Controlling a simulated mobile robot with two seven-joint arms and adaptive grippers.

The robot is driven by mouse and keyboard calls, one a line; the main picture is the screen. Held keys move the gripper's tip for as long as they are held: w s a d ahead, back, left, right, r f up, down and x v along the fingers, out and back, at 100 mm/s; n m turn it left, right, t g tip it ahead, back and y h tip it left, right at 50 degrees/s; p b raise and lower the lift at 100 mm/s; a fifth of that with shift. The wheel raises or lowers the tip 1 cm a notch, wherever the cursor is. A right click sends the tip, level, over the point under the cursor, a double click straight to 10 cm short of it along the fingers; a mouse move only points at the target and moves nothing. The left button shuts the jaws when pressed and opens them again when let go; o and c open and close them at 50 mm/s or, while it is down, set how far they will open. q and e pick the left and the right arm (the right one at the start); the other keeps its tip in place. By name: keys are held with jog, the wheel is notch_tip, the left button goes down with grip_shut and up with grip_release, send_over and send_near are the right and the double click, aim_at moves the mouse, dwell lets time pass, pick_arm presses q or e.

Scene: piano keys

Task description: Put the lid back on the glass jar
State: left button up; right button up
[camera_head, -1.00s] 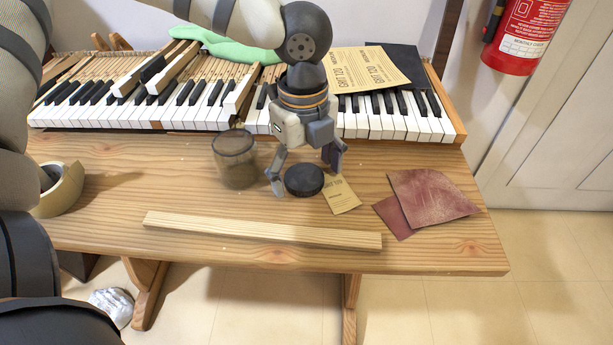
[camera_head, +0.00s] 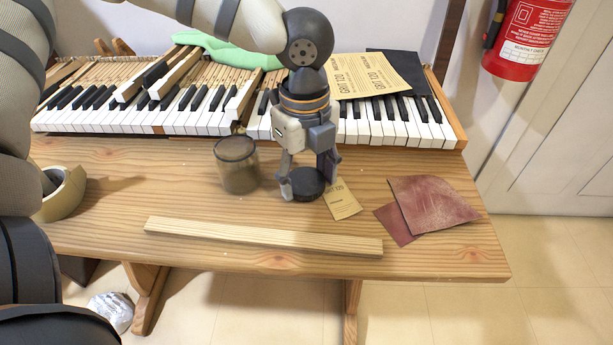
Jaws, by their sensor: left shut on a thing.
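The glass jar (camera_head: 237,165) stands upright and open on the wooden table, left of my left gripper. Its glass is brownish and see-through. The black round lid (camera_head: 306,184) is at table height, right of the jar and apart from it. My left gripper (camera_head: 308,187) comes down from above with its fingers on both sides of the lid and is shut on it. The fingers hide parts of the lid's sides. I cannot tell if the lid is lifted off the table. My right gripper is not in view.
A small sandpaper packet (camera_head: 341,199) lies just right of the lid, with red sandpaper sheets (camera_head: 432,203) farther right. A wooden strip (camera_head: 262,237) lies in front. Piano keys (camera_head: 190,112) line the back. A tape roll (camera_head: 62,194) is at the left.

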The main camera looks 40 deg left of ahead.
aim_at(308, 182)
pick_arm(q)
notch_tip(308, 182, up, 3)
jog(key=shift+r+p, duration=0.1)
jog(key=shift+p, duration=0.2)
jog(key=s+a+r+p, duration=0.3)
jog(key=s+r, duration=0.6)
jog(key=s, duration=0.4)
jog(key=shift+s+a+r+p, duration=0.15)
jog(key=shift+s+r+p, duration=0.05)
jog(key=shift+s+p, duration=0.2)
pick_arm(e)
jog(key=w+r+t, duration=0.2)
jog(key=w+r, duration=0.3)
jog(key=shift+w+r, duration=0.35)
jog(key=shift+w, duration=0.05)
